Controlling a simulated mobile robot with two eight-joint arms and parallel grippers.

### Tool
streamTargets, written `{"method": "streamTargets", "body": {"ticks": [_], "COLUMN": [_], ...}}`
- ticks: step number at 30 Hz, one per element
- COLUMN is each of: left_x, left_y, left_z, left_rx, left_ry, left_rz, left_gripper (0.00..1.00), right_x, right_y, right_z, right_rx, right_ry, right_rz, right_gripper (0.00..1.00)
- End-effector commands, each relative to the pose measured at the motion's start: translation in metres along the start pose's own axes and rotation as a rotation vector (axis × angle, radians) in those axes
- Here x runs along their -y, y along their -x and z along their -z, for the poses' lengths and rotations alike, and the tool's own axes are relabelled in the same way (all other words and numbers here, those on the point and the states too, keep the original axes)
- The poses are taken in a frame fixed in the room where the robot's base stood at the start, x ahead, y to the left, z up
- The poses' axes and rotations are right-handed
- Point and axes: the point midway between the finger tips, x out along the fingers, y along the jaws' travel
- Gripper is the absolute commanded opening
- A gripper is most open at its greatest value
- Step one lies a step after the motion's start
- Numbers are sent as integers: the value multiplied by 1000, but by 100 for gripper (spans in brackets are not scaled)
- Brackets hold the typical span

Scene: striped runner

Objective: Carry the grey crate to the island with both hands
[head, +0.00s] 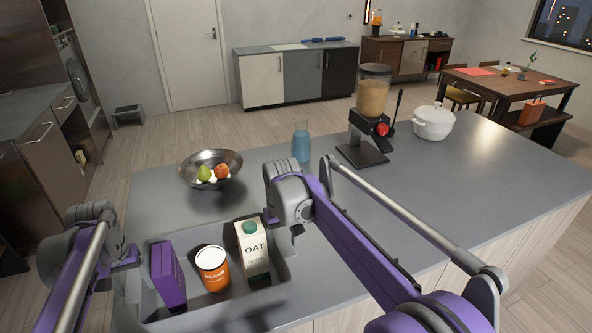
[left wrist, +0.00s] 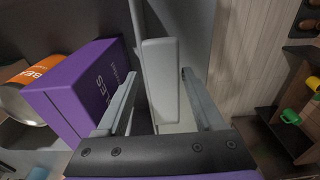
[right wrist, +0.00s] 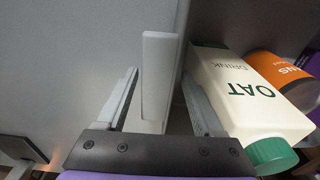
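The grey crate (head: 232,303) is at the front left of the island (head: 420,185); I cannot tell whether it rests fully on the top. It holds a purple box (head: 167,275), an orange can (head: 212,268) and an oat drink carton (head: 254,252). My left gripper (left wrist: 160,85) is at the crate's left end, its fingers apart on either side of a pale grip piece. My right gripper (right wrist: 160,85) is at the right end, likewise with its fingers either side of a pale grip piece. Gaps show beside both pieces. My right arm hides part of the island.
On the island stand a metal bowl (head: 211,170) with fruit, a blue glass carafe (head: 301,142), a grinder (head: 370,115) and a white pot (head: 433,122). The island's top is clear at the right. Counters (head: 45,150) stand at the left, with open floor between.

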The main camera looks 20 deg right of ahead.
Motion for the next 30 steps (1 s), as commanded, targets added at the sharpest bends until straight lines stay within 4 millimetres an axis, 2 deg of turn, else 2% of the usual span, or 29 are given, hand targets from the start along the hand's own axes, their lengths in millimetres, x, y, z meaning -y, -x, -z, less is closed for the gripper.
{"method": "streamTargets", "body": {"ticks": [17,22,30], "left_x": [1,1,1], "left_y": [4,27,85], "left_z": [0,0,0], "left_rx": [0,0,1], "left_ry": [2,2,1], "left_rz": [1,1,1], "left_gripper": [81,81,81], "right_x": [-1,-1,-1], "right_y": [0,0,0], "right_z": [-1,-1,-1], "right_rx": [0,0,0], "right_ry": [-1,-2,-2], "right_rz": [-1,-1,-2], "right_gripper": [81,81,81]}}
